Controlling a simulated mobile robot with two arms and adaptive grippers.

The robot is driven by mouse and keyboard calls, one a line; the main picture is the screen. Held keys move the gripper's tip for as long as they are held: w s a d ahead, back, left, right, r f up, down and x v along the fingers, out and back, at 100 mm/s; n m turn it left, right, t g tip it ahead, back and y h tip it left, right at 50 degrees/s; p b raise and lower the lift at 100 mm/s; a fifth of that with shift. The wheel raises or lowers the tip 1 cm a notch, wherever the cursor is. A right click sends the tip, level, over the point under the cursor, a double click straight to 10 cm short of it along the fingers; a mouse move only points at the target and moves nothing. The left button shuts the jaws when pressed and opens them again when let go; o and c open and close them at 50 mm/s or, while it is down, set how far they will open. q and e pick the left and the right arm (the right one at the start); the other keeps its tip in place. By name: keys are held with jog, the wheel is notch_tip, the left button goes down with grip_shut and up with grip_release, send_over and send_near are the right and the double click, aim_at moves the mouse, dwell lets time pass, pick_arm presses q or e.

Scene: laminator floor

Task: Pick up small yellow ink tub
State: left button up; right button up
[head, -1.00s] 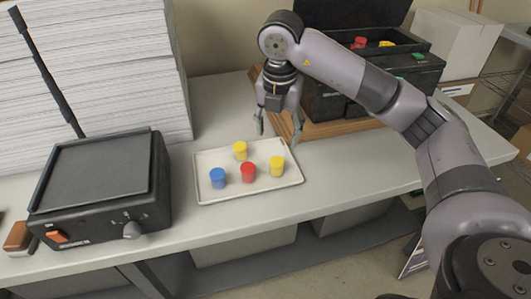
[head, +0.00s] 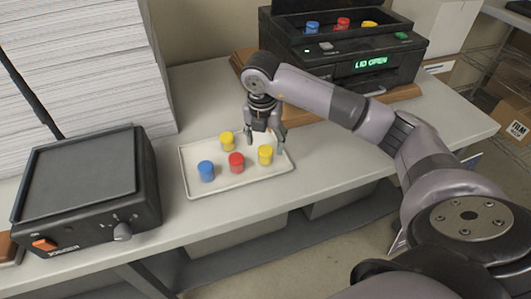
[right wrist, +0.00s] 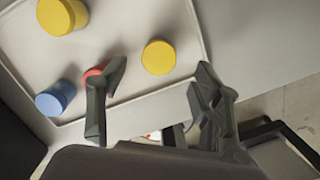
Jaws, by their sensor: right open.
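Two yellow ink tubs stand on a white tray (head: 190,178). One is at the back (head: 227,141), the other at the right (head: 265,155). In the right wrist view the back tub (right wrist: 62,15) looks larger than the right tub (right wrist: 158,57). My right gripper (head: 265,138) is open and empty above the tray, just behind the right tub in the head view. In the right wrist view the right tub lies ahead of the gap between the fingers (right wrist: 158,100), apart from them. My left gripper is not in view.
A blue tub (head: 206,171) and a red tub (head: 236,162) share the tray; a finger partly covers the red one in the wrist view. A black machine (head: 340,62) reading "LID OPEN" holds more tubs. A paper stack (head: 85,70) and a black device (head: 88,190) stand left.

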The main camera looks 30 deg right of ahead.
aim_at(265, 150)
jog(key=shift+f, duration=0.3)
jog(key=f, duration=0.1)
jog(key=f+p, duration=0.2)
jog(key=shift+w+d+f, duration=0.2)
jog(key=shift+w+f, duration=0.1)
jog(key=shift+f, duration=0.55)
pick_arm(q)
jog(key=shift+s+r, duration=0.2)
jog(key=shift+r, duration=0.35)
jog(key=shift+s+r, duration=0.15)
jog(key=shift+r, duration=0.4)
pick_arm(e)
jog(key=c, duration=1.3)
jog(key=shift+r, duration=0.15)
